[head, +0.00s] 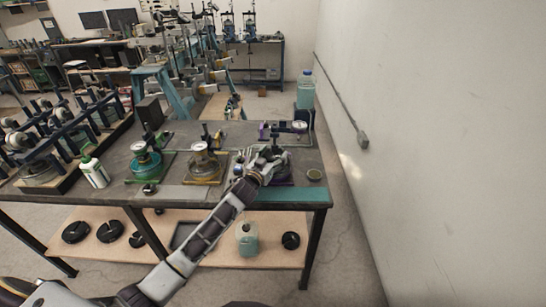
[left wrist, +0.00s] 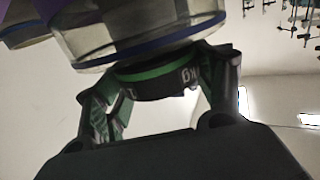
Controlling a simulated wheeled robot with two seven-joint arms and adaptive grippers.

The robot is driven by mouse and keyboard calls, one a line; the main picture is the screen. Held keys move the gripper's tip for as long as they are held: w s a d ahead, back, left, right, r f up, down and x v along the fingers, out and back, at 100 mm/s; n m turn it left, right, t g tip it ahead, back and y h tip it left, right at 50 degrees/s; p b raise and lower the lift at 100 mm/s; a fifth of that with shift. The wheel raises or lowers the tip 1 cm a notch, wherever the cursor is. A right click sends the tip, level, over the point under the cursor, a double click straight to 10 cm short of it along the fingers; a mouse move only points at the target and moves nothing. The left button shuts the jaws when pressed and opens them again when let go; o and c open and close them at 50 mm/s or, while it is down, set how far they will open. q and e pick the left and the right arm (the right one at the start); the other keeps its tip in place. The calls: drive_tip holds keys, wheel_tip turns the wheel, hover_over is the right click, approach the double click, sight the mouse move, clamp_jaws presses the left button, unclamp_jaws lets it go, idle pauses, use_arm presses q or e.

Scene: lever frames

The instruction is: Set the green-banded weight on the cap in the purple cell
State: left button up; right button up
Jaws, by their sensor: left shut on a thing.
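My left gripper (head: 266,160) reaches over the bench at the purple cell (head: 286,181), whose purple base shows beside it. In the left wrist view the two fingers (left wrist: 160,80) are shut on a dark weight with a green band (left wrist: 150,76). A clear ring-shaped cell wall with a blue rim (left wrist: 140,45) and purple parts fill the top of that view, close to the weight. I cannot tell whether they touch. The cap is hidden. In the head view the gripper covers the weight. My right gripper is not in view.
A cell on an amber base (head: 206,165) and one on a green base (head: 145,163) stand to the left. A white bottle (head: 94,172) stands farther left. A wall bounds the right side.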

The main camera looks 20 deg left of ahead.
use_arm(q)
drive_tip(key=shift+r, duration=0.1)
idle(0.5)
drive_tip(key=o, duration=1.9)
drive_tip(key=shift+f, duration=0.35)
drive_tip(key=shift+s+a+r, duration=0.15)
drive_tip(key=shift+s+a, duration=0.05)
drive_tip(key=shift+s, duration=1.05)
drive_tip(key=shift+s+a+r, duration=0.1)
drive_tip(key=shift+s+a, duration=0.1)
drive_tip(key=shift+s, duration=1.05)
drive_tip(key=shift+s+a+r, duration=0.15)
drive_tip(key=shift+s+a, duration=0.05)
drive_tip(key=shift+s, duration=1.05)
